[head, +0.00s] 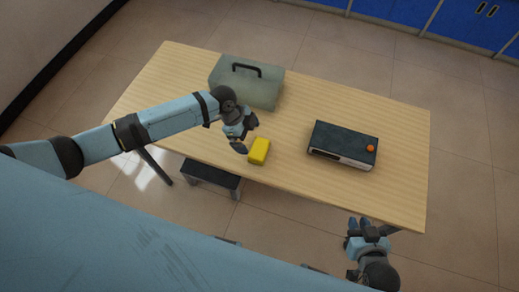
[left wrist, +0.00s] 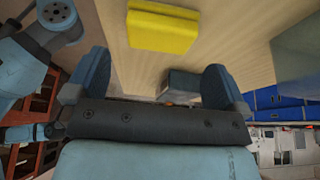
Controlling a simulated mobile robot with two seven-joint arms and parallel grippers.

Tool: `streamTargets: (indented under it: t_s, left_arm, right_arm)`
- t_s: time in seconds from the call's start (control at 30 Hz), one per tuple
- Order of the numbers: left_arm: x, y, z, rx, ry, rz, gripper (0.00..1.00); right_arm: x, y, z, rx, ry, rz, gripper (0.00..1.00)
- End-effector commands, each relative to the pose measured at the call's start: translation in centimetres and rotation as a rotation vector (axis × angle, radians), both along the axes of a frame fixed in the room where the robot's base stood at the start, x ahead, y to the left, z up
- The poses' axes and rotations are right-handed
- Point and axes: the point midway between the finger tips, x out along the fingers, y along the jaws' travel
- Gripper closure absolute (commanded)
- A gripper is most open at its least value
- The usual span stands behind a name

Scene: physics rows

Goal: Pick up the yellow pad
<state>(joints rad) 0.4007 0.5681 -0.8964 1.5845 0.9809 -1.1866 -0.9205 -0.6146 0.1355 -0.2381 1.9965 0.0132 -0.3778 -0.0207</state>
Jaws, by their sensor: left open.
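The yellow pad (head: 259,151) is a small yellow block lying on the wooden table near its front edge. My left gripper (head: 246,136) is just to the left of and above the pad, apart from it in the head view. In the left wrist view the pad (left wrist: 163,30) shows at the top, beyond the two spread fingers of my left gripper (left wrist: 156,88), with nothing between them. My right gripper (head: 364,229) is at the front right, off the table's front edge, far from the pad; its finger gap is too small to judge.
A grey-green toolbox (head: 262,88) with a dark handle stands at the back of the table (head: 400,120). A dark box with an orange knob (head: 342,143) sits to the right of the pad. A dark stool (head: 211,176) stands below the front edge. The table between pad and box is clear.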

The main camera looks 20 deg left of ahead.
Motion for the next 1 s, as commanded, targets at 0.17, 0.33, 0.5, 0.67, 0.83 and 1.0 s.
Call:
streamTargets:
  t_s: [0.17, 0.33, 0.5, 0.67, 0.83, 1.0]
  left_arm:
    - [0.0, -0.5, -1.1, -0.001, 0.000, 0.001, 0.00]
    - [0.1, -1.2, -3.2, -0.001, 0.002, 0.002, 0.00]
    - [0.2, -2.0, -5.3, 0.000, -0.001, 0.001, 0.00]
    - [0.2, -2.1, -5.8, 0.000, -0.001, 0.002, 0.00]
    - [0.2, -2.1, -5.8, 0.000, -0.001, 0.002, 0.09]
    - [0.2, -2.1, -5.7, 0.000, -0.001, 0.002, 0.30]
  right_arm:
    - [0.0, -0.3, 0.0, -0.005, 0.000, -0.002, 0.78]
    - [0.0, -0.4, 0.4, -0.007, 0.002, -0.002, 0.78]
    - [0.0, -0.4, 0.4, -0.007, 0.002, -0.002, 0.78]
    - [0.0, -0.4, 0.4, -0.008, 0.002, -0.001, 0.78]
    - [0.0, -0.3, 0.4, -0.007, 0.002, 0.000, 0.78]
    - [0.0, -0.3, 0.4, -0.006, 0.002, 0.001, 0.78]
